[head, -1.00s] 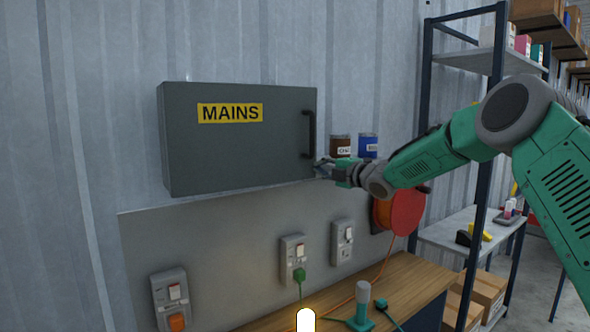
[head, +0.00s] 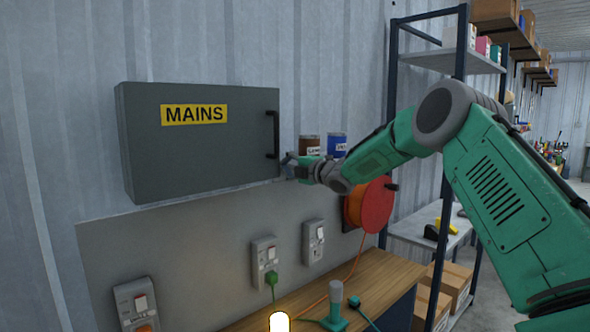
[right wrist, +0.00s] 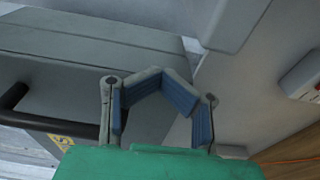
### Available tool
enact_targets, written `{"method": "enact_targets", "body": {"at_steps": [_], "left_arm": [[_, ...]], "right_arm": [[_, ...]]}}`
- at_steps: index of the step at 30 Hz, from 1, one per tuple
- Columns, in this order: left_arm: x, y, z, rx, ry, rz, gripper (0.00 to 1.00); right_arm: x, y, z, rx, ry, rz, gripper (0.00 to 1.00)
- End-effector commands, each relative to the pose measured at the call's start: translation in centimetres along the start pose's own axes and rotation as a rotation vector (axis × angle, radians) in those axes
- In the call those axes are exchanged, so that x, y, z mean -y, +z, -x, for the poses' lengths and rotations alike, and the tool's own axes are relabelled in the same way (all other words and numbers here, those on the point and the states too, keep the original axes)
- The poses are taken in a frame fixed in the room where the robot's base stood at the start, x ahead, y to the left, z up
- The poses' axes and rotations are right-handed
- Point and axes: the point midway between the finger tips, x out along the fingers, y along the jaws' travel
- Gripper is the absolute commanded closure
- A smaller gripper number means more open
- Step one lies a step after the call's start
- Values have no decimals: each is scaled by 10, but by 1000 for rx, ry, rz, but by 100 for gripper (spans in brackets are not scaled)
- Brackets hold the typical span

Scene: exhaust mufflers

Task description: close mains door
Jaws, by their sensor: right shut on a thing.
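The grey mains box hangs on the wall in the head view, its door (head: 205,155) lying flush on the front. The door has a yellow MAINS label (head: 194,114) and a black handle (head: 273,135) at its right side. My right gripper (head: 287,164) is at the lower right edge of the door, just below and right of the handle. In the right wrist view its blue-padded fingers (right wrist: 160,80) bend together at the tips by the box; what lies between them is hard to see. The handle (right wrist: 13,98) shows at the left there. My left gripper is not in view.
Brown and blue cans (head: 337,144) stand behind my right gripper. A red-orange cable reel (head: 374,206) hangs below it. Sockets (head: 264,262) are on the panel under the box. Shelving (head: 455,62) stands at the right.

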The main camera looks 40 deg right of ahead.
Motion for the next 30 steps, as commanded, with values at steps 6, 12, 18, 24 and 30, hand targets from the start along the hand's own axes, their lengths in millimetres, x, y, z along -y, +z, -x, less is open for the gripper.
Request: {"method": "enact_targets", "body": {"at_steps": [6,12,18,24,30], "left_arm": [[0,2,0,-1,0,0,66],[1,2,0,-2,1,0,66],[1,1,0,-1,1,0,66],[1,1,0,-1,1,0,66],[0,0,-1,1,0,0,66]], "right_arm": [[-2,0,38,1,1,-2,100],[-2,0,83,2,3,-1,100],[0,0,110,1,1,0,100],[0,0,120,0,1,1,100],[3,-1,119,0,-4,-6,100]]}}
